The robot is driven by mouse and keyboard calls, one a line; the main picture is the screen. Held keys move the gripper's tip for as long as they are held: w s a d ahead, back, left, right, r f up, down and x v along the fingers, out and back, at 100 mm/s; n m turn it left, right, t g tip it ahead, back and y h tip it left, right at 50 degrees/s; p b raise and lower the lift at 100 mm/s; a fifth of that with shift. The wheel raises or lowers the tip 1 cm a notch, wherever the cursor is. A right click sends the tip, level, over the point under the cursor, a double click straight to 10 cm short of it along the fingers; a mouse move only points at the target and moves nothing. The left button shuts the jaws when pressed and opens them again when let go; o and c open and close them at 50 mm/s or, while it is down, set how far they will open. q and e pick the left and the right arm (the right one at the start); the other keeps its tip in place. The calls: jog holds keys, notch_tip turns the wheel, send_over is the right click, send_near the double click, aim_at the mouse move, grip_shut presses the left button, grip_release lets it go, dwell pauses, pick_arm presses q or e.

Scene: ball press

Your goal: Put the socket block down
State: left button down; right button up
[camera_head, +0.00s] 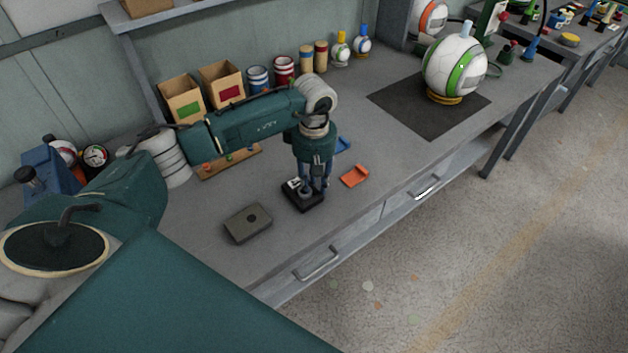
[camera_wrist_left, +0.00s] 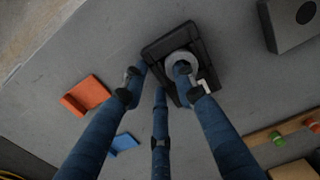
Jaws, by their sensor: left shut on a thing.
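The socket block, a black block with a light grey ring on it, shows in the head view (camera_head: 304,201) near the middle of the bench. My right gripper is not in view.
A grey box with a round hole (camera_head: 248,223) lies left of the block. An orange tray (camera_head: 354,176) is to its right, and a blue one (camera_head: 343,145) is behind. A wooden strip with coloured knobs (camera_head: 228,162) is behind left. The bench front edge is close.

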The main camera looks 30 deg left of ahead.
aim_at(314, 188)
pick_arm(q)
jog(key=shift+f, duration=0.2)
jog(key=c, duration=1.4)
grip_release()
jog(key=shift+o, duration=0.2)
jog(key=shift+r, duration=0.1)
jog(key=shift+r, duration=0.65)
notch_tip(314, 188, up, 11)
jog(key=b, duration=0.3)
